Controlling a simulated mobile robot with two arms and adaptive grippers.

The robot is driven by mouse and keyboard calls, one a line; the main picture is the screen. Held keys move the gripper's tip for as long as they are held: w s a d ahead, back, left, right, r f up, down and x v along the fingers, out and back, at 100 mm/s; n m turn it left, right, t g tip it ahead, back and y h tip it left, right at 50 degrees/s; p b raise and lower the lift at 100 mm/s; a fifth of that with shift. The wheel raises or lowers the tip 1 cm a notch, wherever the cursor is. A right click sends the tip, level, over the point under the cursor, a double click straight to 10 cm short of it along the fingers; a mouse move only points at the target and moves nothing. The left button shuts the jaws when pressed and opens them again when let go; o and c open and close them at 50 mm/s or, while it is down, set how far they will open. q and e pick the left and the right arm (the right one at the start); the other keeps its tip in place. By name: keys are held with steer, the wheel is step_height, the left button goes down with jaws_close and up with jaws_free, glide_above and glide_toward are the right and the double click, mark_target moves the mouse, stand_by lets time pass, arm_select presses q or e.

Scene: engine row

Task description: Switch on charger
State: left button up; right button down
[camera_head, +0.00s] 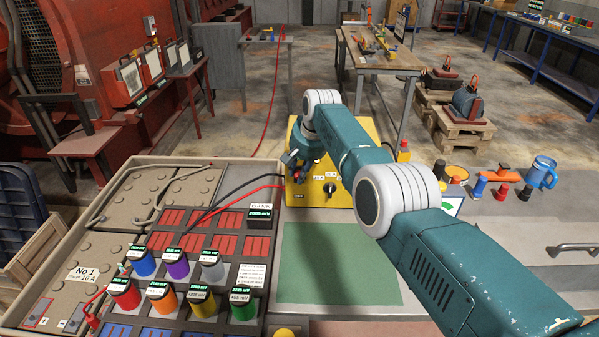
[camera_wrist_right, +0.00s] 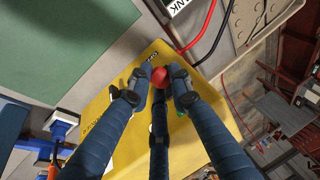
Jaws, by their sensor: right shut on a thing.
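The charger is a yellow box (camera_head: 300,199) at the centre, behind the green mat, with a dark rotary knob (camera_head: 330,188) and small labels on its face. Its yellow face also fills the middle of the right wrist view (camera_wrist_right: 125,150). My right gripper (camera_head: 296,170) is at the left part of the charger's face, partly hidden by my own arm. In the wrist view the right gripper (camera_wrist_right: 160,86) has its fingers closed around a red knob (camera_wrist_right: 160,74) on the charger. My left gripper is not in view.
A tray of batteries (camera_head: 60,258) with coloured cylinders (camera_head: 158,295) stands at the left. Red and black cables (camera_head: 235,192) run from it to the charger. The green mat (camera_head: 335,262) is bare. A blue mug (camera_head: 541,172) and small coloured parts stand at the right.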

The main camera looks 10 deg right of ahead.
steer(key=c, duration=1.6)
jaws_free()
steer(key=shift+a+f, duration=0.1)
steer(key=shift+w, duration=0.1)
steer(key=shift+v, duration=0.85)
steer(key=v, duration=1)
